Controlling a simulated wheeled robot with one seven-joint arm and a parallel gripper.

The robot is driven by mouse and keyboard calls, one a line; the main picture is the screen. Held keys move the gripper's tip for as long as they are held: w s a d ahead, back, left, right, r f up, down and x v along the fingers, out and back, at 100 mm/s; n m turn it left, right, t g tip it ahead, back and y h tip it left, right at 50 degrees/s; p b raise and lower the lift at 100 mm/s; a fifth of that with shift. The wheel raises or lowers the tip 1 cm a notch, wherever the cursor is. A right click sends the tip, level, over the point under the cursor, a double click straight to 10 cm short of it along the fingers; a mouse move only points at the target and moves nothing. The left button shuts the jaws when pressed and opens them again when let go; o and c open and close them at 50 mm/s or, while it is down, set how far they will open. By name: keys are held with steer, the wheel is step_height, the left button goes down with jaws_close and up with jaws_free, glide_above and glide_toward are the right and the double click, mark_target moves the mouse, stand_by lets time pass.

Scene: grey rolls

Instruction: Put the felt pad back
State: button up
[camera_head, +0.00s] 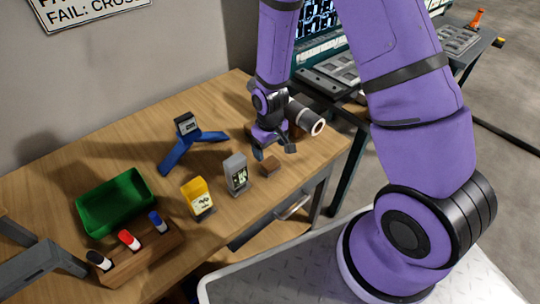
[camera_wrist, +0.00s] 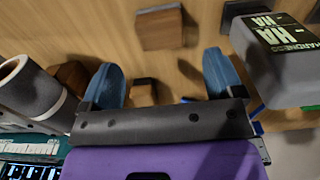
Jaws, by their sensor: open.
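My gripper (camera_head: 273,150) hangs low over the right part of the wooden table. In the wrist view its two blue fingers (camera_wrist: 162,80) are spread apart with nothing held between them. A small brown block (camera_wrist: 143,92) lies below, in the gap between the fingers. A larger brown block (camera_wrist: 165,27) lies just ahead of the fingers; it also shows in the head view (camera_head: 271,166). I cannot tell for certain which piece is the felt pad. A grey roll with a pale end (camera_head: 308,118) is beside the gripper; it fills the left of the wrist view (camera_wrist: 35,88).
A grey tester (camera_head: 236,174) stands close left of the gripper, with a yellow one (camera_head: 198,197) beyond it. A blue stand (camera_head: 185,145), a green tray (camera_head: 115,202) and a wooden marker rack (camera_head: 135,258) are further left. The table's front edge is near.

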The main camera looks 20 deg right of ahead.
steer(key=shift+r, duration=2.75)
step_height(320, 180, up, 12)
steer(key=r+m+t, duration=0.1)
glide_above(270, 161)
steer(key=s+d, duration=0.1)
steer(key=d, duration=0.1)
steer(key=s+d+r+t, duration=0.2)
steer(key=s+r, duration=0.3)
steer(key=r, duration=0.5)
steer(key=s+d+r+m+t, duration=0.2)
steer(key=s+r, duration=1)
steer(key=s, duration=0.3)
steer(key=shift+s+d+m, duration=0.15)
steer(key=shift+d+m, duration=0.15)
steer(key=shift+d, duration=0.1)
steer(key=shift+f, duration=0.1)
